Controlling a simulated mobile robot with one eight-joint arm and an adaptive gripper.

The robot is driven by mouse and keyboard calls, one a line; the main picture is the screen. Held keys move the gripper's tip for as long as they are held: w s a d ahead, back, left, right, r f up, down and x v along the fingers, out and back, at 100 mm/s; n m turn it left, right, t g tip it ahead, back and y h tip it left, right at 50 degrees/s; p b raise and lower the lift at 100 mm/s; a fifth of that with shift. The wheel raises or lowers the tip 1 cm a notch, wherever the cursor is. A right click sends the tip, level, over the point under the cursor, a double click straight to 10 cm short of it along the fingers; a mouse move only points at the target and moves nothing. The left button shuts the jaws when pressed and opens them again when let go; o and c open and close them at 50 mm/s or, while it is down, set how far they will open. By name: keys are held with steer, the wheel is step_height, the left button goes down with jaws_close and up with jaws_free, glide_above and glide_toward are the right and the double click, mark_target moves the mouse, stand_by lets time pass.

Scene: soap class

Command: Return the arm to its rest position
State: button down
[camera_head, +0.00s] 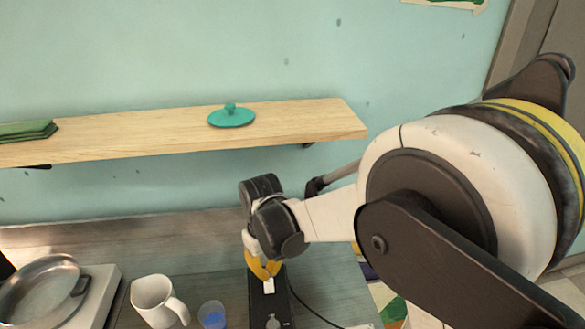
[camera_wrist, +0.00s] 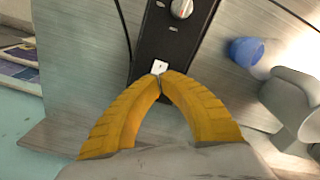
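My gripper (camera_wrist: 161,76) has two yellow fingers whose tips meet, so it looks shut with nothing clearly between them. In the head view my gripper (camera_head: 268,274) is low over the worktop, just above a black panel. The tips are at or very near a small white square piece (camera_wrist: 160,67) on the black panel (camera_wrist: 154,48); I cannot tell if they touch it. The panel also carries a round light knob (camera_wrist: 181,8). My arm reaches in from the right of the head view.
A white mug (camera_head: 153,300) and a blue cup (camera_head: 212,315) stand left of the panel. A metal pan (camera_head: 40,287) sits on a white unit (camera_head: 98,290) farther left. A wooden shelf (camera_head: 160,135) with a teal lid (camera_head: 231,117) and green cloth (camera_head: 27,130) runs above.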

steer(key=s+d+r+m+t+y+b, duration=0.1)
steer(key=s+d+r+m+t, duration=0.15)
steer(key=d+r, duration=0.6)
steer(key=s+d+r+m+t+b, duration=0.2)
steer(key=s+d+r+m, duration=0.15)
steer(key=d, duration=0.95)
steer(key=s+d+m+t+h, duration=0.1)
steer(key=s+d+m+t, duration=0.1)
steer(key=s+d, duration=0.3)
steer(key=shift+s+d+r+m+b, duration=0.2)
steer(key=shift+s+d+m+b, duration=0.15)
steer(key=shift+d, duration=1.05)
steer(key=shift+t, duration=0.25)
